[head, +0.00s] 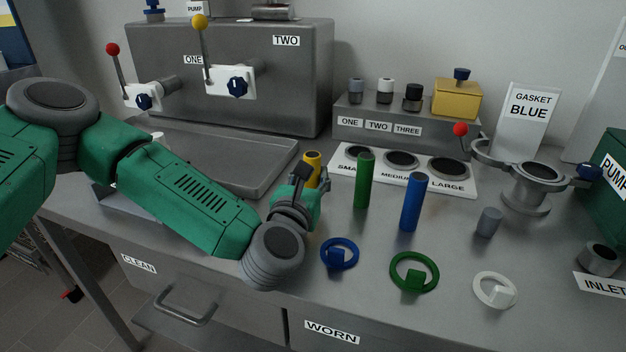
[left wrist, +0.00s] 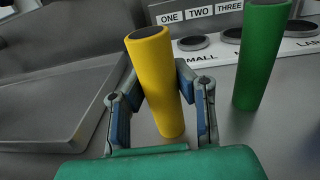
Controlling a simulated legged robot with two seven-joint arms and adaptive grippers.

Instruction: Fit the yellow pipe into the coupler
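The yellow pipe (head: 313,158) stands roughly upright near the middle of the bench. In the left wrist view the yellow pipe (left wrist: 155,85) is between the two fingers of my left gripper (left wrist: 157,85). The finger pads lie close against both sides of it, and the grip looks shut. In the head view my left gripper (head: 308,196) hides the pipe's middle, and I cannot tell whether its foot touches the bench. No part is labelled coupler. A short grey open collar (head: 600,258) sits by the INLET sign at the far right. My right gripper is not in view.
A green pipe (head: 364,181) and a blue pipe (head: 411,203) stand just right of the gripper. A grey cylinder (head: 488,222), several handled rings along the front, and a grey flanged fitting (head: 530,178) stand farther right. A shallow tray (head: 270,178) lies left.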

